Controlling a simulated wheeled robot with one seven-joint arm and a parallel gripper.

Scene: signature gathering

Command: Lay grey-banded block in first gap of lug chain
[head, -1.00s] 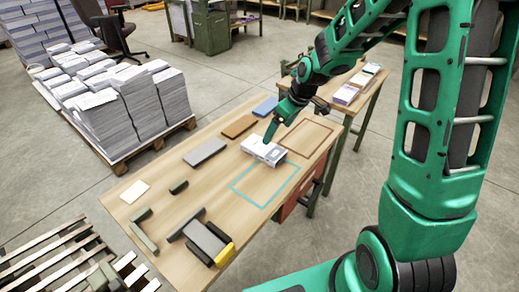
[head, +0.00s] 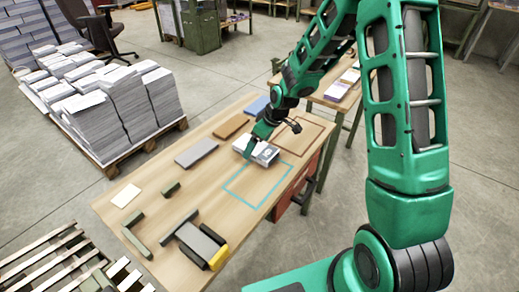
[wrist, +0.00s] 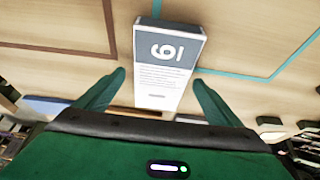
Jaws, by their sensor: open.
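The grey-banded block (head: 267,154) is a white block on the wooden table, at the back edge of the cyan outline. In the wrist view the block (wrist: 165,75) shows a dark grey band with large white figures, above a white part with small print. My gripper (head: 249,147) is low over the block, near its left end. In the wrist view my gripper (wrist: 158,78) is open, one green finger on each side of the block. I cannot tell whether either finger touches it. I cannot make out a lug chain in these frames.
A cyan outline (head: 232,189) and a brown outline (head: 322,128) mark the tabletop. Grey (head: 196,152), brown (head: 231,126) and blue (head: 258,105) slabs lie behind. Dark green bars and a yellow piece (head: 218,258) stand at the front. A second table (head: 325,101) holds more blocks.

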